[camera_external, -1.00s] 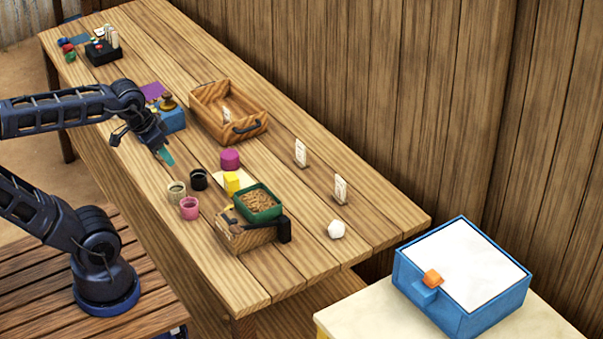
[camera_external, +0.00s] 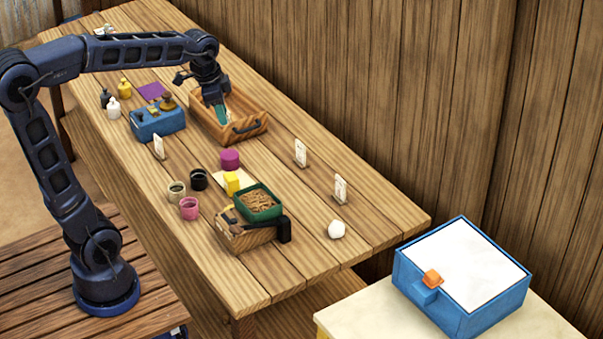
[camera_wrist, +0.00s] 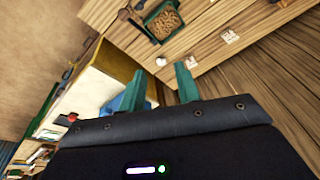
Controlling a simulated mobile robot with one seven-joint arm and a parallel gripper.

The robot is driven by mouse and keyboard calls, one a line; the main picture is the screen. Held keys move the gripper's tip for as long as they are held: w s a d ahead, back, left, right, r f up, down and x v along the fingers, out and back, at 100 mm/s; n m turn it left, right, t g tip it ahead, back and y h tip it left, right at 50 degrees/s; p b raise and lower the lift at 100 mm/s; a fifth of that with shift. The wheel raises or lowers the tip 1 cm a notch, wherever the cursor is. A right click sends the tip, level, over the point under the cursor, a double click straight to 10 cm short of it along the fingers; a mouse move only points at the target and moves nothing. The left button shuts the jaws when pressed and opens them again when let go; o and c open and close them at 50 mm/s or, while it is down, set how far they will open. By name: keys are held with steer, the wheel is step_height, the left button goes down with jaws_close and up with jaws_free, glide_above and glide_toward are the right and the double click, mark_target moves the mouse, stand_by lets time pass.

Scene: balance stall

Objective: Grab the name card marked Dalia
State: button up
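Several small white name cards stand on the table: one at the front left (camera_external: 158,146), one at the back right (camera_external: 300,152) and one nearer the right end (camera_external: 340,188). Two cards also show in the wrist view (camera_wrist: 229,38). A further card in the wooden tray (camera_external: 205,92) is now largely hidden by my fingers. The writing is too small to read, so I cannot tell which says Dalia. My gripper (camera_external: 219,112) is over the tray's front part. In the wrist view its green fingertips (camera_wrist: 161,78) are apart with nothing seen between them.
Left of the tray is a blue box (camera_external: 158,125) with stamps. A white lump (camera_external: 336,229) lies near the right end. The table's back right is mostly clear.

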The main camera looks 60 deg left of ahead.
steer(key=w+a+f+m+g, duration=0.1)
steer(key=w+a+f+m, duration=0.1)
steer(key=w, duration=0.5)
steer(key=w+a+f+m, duration=0.2)
steer(key=w+a, duration=0.1)
steer(key=w, duration=0.4)
steer(key=m+g+h, duration=0.2)
steer(key=m+h, duration=0.1)
steer(key=m, duration=0.3)
glide_above(303, 164)
steer(key=s+d, duration=0.1)
steer(key=s, duration=0.4)
step_height(303, 164, down, 16)
steer(key=w+a+f+m+h, duration=0.1)
steer(key=w+a+f, duration=0.25)
steer(key=f, duration=0.25)
steer(key=w+a+f+m, duration=0.2)
steer(key=a+f, duration=0.2)
steer(key=f, duration=0.3)
steer(key=x, duration=1)
steer(key=shift+d, duration=0.45)
steer(key=shift+r, duration=0.1)
steer(key=shift+c, duration=0.2)
jaws_close()
